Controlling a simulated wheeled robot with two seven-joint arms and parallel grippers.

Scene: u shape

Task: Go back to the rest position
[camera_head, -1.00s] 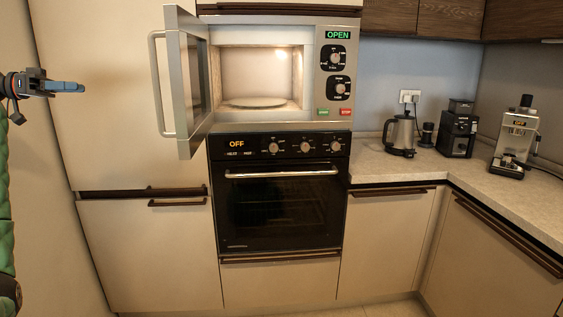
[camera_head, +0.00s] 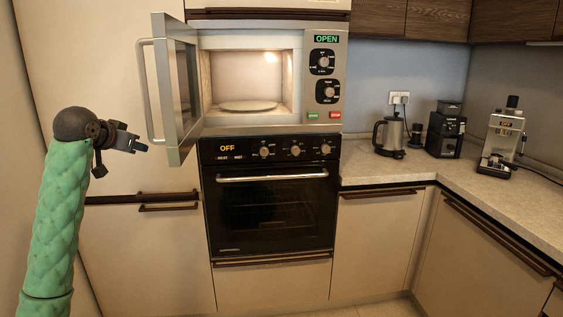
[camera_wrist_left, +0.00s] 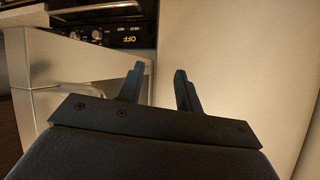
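My left gripper (camera_head: 140,146) is at the left in the head view, just left of the open microwave door (camera_head: 162,90). In the left wrist view its two fingers (camera_wrist_left: 160,85) stand apart with nothing between them. The microwave (camera_head: 323,75) has its door swung out to the left, and its display reads OPEN. Its lit cavity holds only a turntable plate (camera_head: 248,106). My right gripper is not in view.
The oven (camera_head: 270,200) below the microwave is shut and reads OFF. A kettle (camera_head: 388,134), a grinder (camera_head: 447,135) and a coffee machine (camera_head: 503,140) stand on the counter (camera_head: 385,172) at the right. The floor in front shows only at the bottom edge.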

